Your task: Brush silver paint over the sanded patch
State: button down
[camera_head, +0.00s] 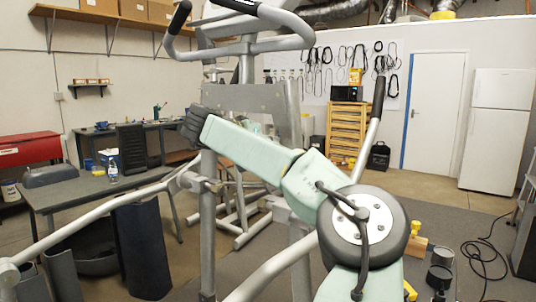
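The elliptical's grey metal frame (208,230) fills the middle, with black-gripped handlebars at the top and a flat grey crosspiece (245,97) below them. A mint-green jointed arm, which looks like mine, crosses in front of the frame from the lower right to the upper left. Its dark, ribbed end, seemingly my gripper (193,124), is beside the left end of the crosspiece; touching or apart is unclear. Its fingers cannot be told apart. I cannot make out a brush, silver paint or a distinct sanded patch.
A grey table (60,192) with a bottle (112,171) stands at left, and a workbench (105,132) behind it. A white fridge (497,130) stands far right. Clear floor lies before the door.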

jog(key=shift+w+a+r, duration=0.1)
jog(key=shift+r, duration=0.95)
jog(key=shift+w+r, duration=0.1)
jog(key=shift+r, duration=0.9)
notch_tip(320, 180, down, 11)
jog(key=b, duration=0.4)
jog(key=shift+s+d+r, duration=0.15)
jog(key=shift+s+d, duration=0.2)
jog(key=shift+d, duration=0.1)
jog(key=shift+s+a, duration=0.9)
jog(key=shift+s, duration=0.3)
jog(key=shift+s+a, duration=0.85)
jog(key=shift+s, duration=0.35)
jog(key=shift+s+a, duration=0.1)
jog(key=shift+s+a+p, duration=0.3)
jog(key=shift+s+a, duration=0.5)
jog(key=shift+s, duration=0.35)
jog(key=shift+w+d, duration=0.1)
jog(key=shift+w, duration=0.05)
